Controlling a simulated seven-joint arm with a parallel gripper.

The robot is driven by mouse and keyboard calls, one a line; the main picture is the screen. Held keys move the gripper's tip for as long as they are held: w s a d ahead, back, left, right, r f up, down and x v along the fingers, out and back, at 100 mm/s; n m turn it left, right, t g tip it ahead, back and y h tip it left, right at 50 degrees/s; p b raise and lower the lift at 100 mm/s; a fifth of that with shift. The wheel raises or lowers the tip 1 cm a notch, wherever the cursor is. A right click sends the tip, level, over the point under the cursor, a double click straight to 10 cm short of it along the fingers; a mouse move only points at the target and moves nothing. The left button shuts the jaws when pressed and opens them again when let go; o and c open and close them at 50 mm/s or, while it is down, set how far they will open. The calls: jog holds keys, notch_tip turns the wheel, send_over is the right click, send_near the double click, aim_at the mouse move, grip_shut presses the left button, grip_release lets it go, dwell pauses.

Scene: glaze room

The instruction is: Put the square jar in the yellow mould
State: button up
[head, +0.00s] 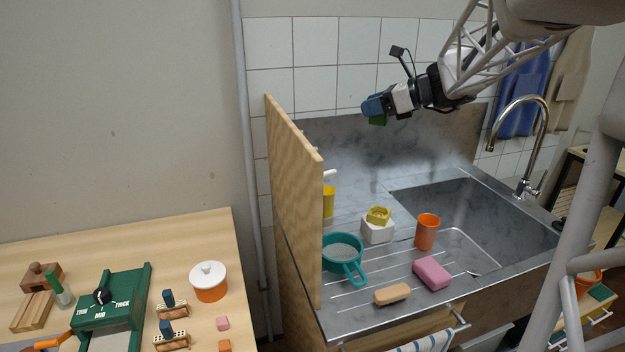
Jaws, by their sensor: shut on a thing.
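My gripper (373,110) is in the upper middle of the head view, high above the sink's draining board. It is shut on a small green object (377,121), which looks like the square jar. The fingers hide most of it, and only its lower part shows. The yellow mould (379,216) is a small squarish piece with a hollow top. It sits on a white block (377,233) on the draining board, well below my gripper and apart from it.
An orange cup (427,232), a teal pan (342,258), a pink block (432,273) and a tan bar (392,294) surround the white block. A wooden panel (293,190) stands at left, with a yellow cup (328,202) partly behind it. The tap (541,130) is at right.

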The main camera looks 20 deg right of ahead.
aim_at(379, 215)
jog(key=s+f, duration=0.1)
jog(key=f, duration=0.3)
jog(key=s+f, duration=0.1)
jog(key=f, duration=0.3)
jog(key=s+d+f, duration=0.1)
jog(key=s+f, duration=0.1)
jog(key=f, duration=0.3)
jog(key=shift+d, duration=0.1)
jog(key=shift+m+h, duration=0.4)
jog(key=s+f, duration=0.2)
jog(key=f, duration=0.2)
jog(key=s+f, duration=0.2)
jog(key=f, duration=0.2)
jog(key=s+f, duration=0.3)
jog(key=f, duration=0.2)
jog(key=shift+a, duration=0.4)
jog(key=shift+w, duration=0.15)
jog(key=shift+t, duration=0.3)
jog(key=w+d, duration=0.2)
jog(key=w, duration=0.3)
jog(key=w+d+f, duration=0.1)
jog(key=w, duration=0.4)
jog(key=w+d, duration=0.2)
jog(key=w, duration=0.2)
jog(key=shift+w+d+f, duration=0.3)
jog(key=shift+w, duration=0.1)
jog(key=shift+f, duration=1.7)
jog(key=shift+f, duration=0.15)
